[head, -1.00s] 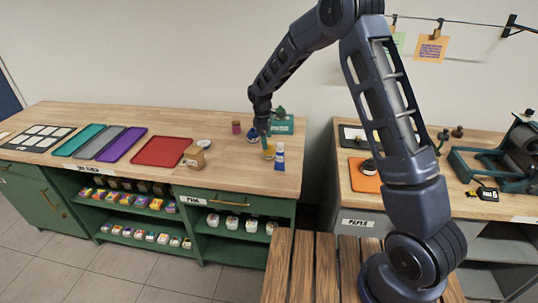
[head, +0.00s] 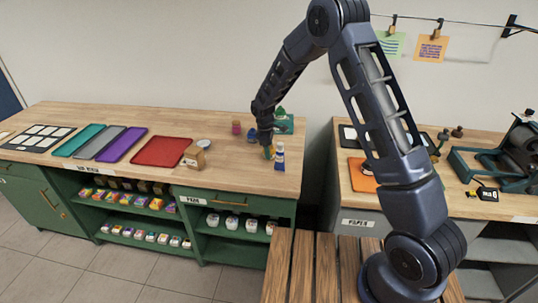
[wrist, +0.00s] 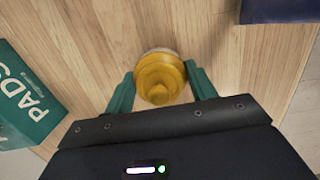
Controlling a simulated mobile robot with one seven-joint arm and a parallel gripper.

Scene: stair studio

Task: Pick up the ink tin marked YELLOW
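A yellow tin with a rounded yellow top (wrist: 160,80) stands on the wooden counter and is seen from above in the wrist view. No marking on it can be read. In the head view only a small yellow part of it (head: 269,154) shows under my gripper (head: 267,143). In the wrist view the green fingers of my gripper (wrist: 160,73) stand on the left and right of the tin, very close to its sides. The gripper looks open around the tin, and firm contact cannot be made out.
A white and blue bottle (head: 280,158) stands just right of the tin. A magenta tin (head: 236,127), a brown jar (head: 194,156) and a red tray (head: 161,151) are left on the counter.

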